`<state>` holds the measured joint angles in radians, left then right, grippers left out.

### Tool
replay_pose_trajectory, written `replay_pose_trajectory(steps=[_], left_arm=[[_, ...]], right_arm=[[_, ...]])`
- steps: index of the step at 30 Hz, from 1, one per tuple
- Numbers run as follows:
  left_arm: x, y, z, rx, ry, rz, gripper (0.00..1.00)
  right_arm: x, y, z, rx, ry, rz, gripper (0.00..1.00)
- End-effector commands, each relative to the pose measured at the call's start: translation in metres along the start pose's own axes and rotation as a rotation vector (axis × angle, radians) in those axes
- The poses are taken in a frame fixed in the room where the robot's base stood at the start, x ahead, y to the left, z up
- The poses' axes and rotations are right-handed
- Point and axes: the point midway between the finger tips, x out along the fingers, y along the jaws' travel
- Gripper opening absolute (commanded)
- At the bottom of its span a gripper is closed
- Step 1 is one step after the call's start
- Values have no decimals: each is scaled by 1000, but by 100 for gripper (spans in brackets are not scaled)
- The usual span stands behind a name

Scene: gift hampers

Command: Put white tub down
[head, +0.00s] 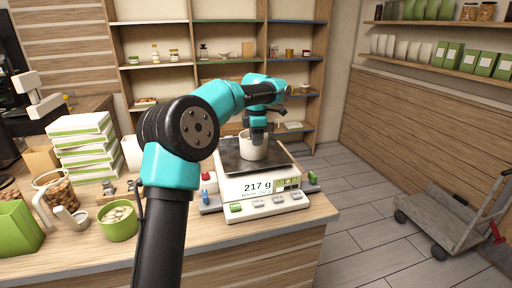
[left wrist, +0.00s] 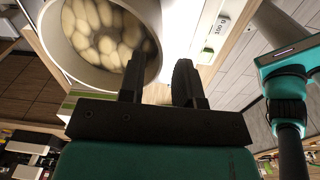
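The white tub (head: 252,152) stands upright on the dark plate of the scale (head: 284,165), whose display reads 217 g. In the left wrist view the tub (left wrist: 52,38) shows from above, filled with pale round pieces. My left gripper (head: 257,136) is over the tub, pointing down. In the left wrist view its two fingers (left wrist: 160,82) are apart, one overlapping the tub's inside and the other outside the rim, with a visible gap between them. Whether either finger touches the wall cannot be told. My right gripper is not in view.
On the counter at left are stacked white boxes (head: 84,146), a nut jar (head: 55,190), a white scoop (head: 71,217), a green cup of pale pieces (head: 118,221) and a green container (head: 17,229). Shelves (head: 160,65) stand behind. A cart (head: 445,217) is on the floor at right.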

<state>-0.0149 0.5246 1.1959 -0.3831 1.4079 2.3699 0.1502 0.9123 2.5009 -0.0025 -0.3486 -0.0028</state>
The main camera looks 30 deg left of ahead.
Motion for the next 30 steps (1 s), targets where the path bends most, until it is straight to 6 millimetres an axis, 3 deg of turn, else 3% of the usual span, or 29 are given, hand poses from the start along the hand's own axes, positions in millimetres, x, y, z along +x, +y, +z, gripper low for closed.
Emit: replay_pose_trajectory(steps=[6, 12, 30], left_arm=[[-43, 0, 1, 1, -3, 3, 31], [-68, 0, 0, 0, 0, 0, 31], [-74, 0, 0, 0, 0, 0, 31]], right_arm=[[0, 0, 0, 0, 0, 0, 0], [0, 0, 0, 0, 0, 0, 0], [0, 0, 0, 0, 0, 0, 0]])
